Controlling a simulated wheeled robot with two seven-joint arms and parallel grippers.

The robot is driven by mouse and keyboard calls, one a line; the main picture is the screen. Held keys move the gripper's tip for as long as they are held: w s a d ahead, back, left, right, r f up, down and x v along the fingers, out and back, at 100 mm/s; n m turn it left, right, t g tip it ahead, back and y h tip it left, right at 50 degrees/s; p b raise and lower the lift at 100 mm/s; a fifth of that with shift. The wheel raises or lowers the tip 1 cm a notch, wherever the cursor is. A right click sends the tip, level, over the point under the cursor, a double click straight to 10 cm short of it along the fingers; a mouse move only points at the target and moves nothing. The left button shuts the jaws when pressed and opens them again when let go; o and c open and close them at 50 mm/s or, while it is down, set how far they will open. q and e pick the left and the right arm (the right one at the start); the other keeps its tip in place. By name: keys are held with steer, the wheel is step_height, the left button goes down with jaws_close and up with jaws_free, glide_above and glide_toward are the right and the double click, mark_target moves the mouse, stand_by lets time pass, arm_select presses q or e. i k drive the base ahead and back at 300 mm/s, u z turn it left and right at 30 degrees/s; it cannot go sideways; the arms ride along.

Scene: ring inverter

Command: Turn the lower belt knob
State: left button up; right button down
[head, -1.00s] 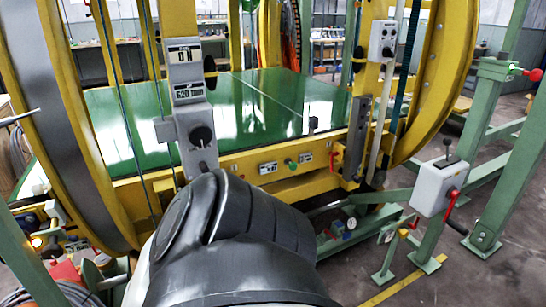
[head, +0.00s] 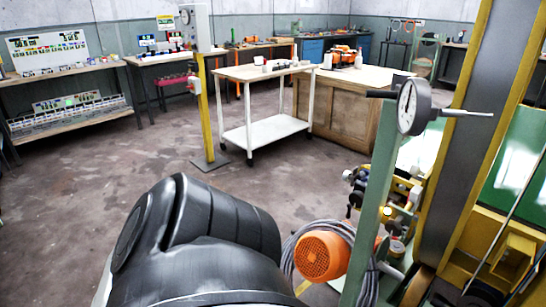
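No belt knob shows in the head view now. The ring inverter is only partly in view at the right edge, with its grey and yellow ring (head: 462,150) and a piece of green bed (head: 515,165). A round dial gauge (head: 412,106) sits on top of a green post (head: 372,215) in front of the ring. A large dark rounded part of my own body fills the bottom left of the middle. Neither gripper is in view, so I cannot see what they hold.
An orange motor (head: 322,256) and coiled grey hose (head: 292,245) stand by the green post. A yellow post (head: 205,110) carries a grey box. Beyond are a white cart (head: 262,135), a wooden cabinet (head: 338,105) and a workbench (head: 65,75). The floor at left is clear.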

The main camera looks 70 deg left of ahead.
mark_target(356, 198)
steer(key=u, duration=1.05)
steer(key=i, duration=1)
